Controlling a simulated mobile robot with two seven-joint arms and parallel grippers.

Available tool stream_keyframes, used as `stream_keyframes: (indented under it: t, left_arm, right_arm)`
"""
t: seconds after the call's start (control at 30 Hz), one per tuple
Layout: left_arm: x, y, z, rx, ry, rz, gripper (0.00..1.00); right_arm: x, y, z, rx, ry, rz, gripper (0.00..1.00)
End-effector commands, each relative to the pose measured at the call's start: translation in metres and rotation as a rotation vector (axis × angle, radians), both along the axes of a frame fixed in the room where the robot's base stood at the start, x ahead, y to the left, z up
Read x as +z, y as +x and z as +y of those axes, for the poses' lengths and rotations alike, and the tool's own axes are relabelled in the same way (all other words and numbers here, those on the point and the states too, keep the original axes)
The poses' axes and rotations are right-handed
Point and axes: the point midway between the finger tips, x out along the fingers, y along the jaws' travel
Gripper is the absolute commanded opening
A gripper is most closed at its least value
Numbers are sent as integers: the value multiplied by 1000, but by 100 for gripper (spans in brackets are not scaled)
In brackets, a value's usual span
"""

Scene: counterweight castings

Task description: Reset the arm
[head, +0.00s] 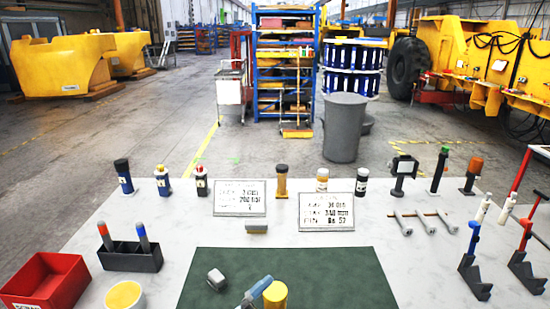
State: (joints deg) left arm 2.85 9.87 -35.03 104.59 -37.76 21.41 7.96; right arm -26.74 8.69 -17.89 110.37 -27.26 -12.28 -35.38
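Neither of my grippers nor my arms can be made out in the head view. The white worktable (400,262) fills the lower part of the picture, with a dark green mat (335,280) at its front middle. On the mat lie a small grey block (216,279), a yellow cylinder (275,295) and a grey-blue tool-like piece (257,290) beside it. The lower ends of the last two are cut off by the picture edge, and I cannot tell whether they touch.
A red bin (45,282), a dark holder (131,257) with two handles and a yellow-topped tub (125,296) stand left. Bottles and two sign plates (240,198) (326,212) line the back. Blue (473,262) and red (526,262) stands are at right.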

Motion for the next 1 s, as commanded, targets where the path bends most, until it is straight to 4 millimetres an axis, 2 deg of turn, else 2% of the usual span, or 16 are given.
stream_keyframes:
  t: [0.03, 0.17, 0.3, 0.43, 0.5, 0.63, 1.0]
  left_arm:
    - [-19, -3, 22, 84, -35, 134, 92]
    - [-80, -20, 82, 286, -97, 469, 92]
    - [-148, -66, 141, 465, -129, 828, 92]
    - [-193, -115, 179, 567, -136, 1082, 92]
    - [-208, -137, 192, 600, -135, 1175, 92]
    - [-223, -160, 204, 629, -135, 1273, 92]
    - [-225, -164, 206, 633, -134, 1287, 92]
  right_arm:
    - [2, -8, -4, -41, 91, 52, 77]
    - [-2, -26, -13, -157, 340, 185, 77]
    - [-5, -46, -20, -285, 594, 319, 77]
    - [-7, -60, -24, -380, 771, 411, 77]
    - [-8, -66, -25, -416, 837, 446, 77]
    - [-9, -71, -26, -455, 904, 479, 77]
    - [-9, -71, -26, -460, 916, 485, 77]
